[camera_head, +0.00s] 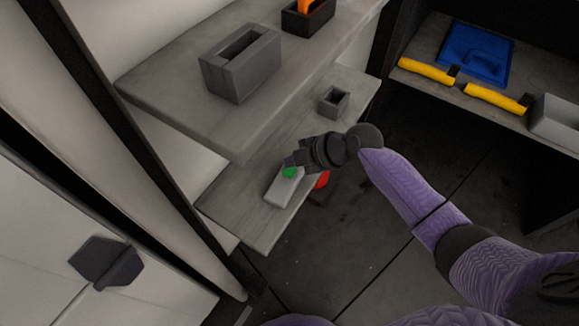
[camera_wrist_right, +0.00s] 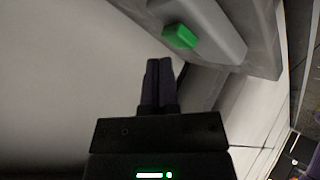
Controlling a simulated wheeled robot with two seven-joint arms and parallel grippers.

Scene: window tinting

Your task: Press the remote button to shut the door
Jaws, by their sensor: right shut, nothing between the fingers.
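The remote (camera_head: 283,190) is a light grey box lying on the lower grey shelf, near its front edge. Its green button (camera_head: 289,172) shows right at the tip of my right gripper (camera_head: 291,163). In the right wrist view the remote (camera_wrist_right: 207,22) is at the top, with the green button (camera_wrist_right: 180,37) just beyond and right of my shut, empty fingertips (camera_wrist_right: 159,62). A gap shows between fingertips and button there; the depth is hard to judge. A red part (camera_head: 322,180) shows partly behind my gripper. My left gripper is out of view.
An upper shelf (camera_head: 165,85) overhangs the lower shelf (camera_head: 240,205) and bears a grey box (camera_head: 240,70). A small grey holder (camera_head: 334,101) stands further along the lower shelf. A side shelf at right carries yellow tools (camera_head: 426,70) and a blue tray (camera_head: 476,52). Dark floor (camera_head: 330,260) is clear.

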